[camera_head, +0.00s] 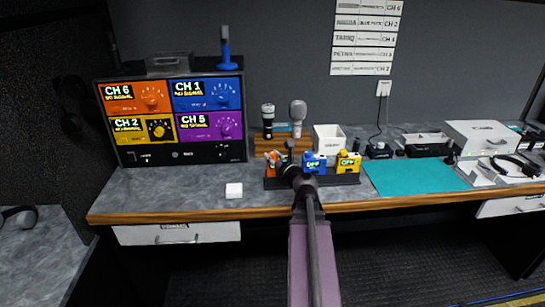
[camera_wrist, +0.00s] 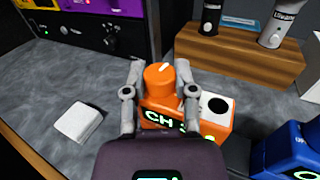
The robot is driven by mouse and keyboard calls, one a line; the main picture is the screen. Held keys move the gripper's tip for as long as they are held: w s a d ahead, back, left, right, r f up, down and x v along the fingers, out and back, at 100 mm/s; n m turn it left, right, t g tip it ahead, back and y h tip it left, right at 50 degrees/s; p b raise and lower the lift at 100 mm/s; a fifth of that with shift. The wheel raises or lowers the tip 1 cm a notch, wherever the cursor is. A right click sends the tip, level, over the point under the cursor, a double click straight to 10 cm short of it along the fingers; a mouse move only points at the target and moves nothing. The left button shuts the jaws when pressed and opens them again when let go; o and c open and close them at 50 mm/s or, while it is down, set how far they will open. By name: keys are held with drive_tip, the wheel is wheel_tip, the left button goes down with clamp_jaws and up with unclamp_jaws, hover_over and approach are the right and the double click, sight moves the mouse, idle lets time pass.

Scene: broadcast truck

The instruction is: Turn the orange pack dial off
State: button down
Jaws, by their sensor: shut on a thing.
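The orange pack (camera_wrist: 205,122) sits at the left end of a dark tray (camera_head: 340,180), with a lit green "CH" label on its front. Its orange dial (camera_wrist: 160,77) stands on top and bears a white pointer mark towards the upper right. My gripper (camera_wrist: 158,82) is shut on the dial, one finger on each side. In the head view, my gripper (camera_head: 285,167) covers much of the orange pack (camera_head: 271,158). The label's right part and the lower front are partly hidden.
A blue pack (camera_head: 314,163) and a yellow pack (camera_head: 348,162) stand to the right on the tray. A wooden microphone stand (camera_wrist: 240,55) is behind. A white block (camera_wrist: 77,122) lies left. The receiver rack (camera_head: 180,155) stands back left; a teal mat (camera_head: 412,176) lies right.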

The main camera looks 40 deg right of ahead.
drive_tip(key=shift+n+y, duration=1)
drive_tip(key=shift+y, duration=0.9)
drive_tip(key=shift+c, duration=2)
unclamp_jaws()
drive_tip(key=shift+s, duration=0.15)
drive_tip(key=s, duration=0.7)
drive_tip(key=shift+s+d, duration=0.1)
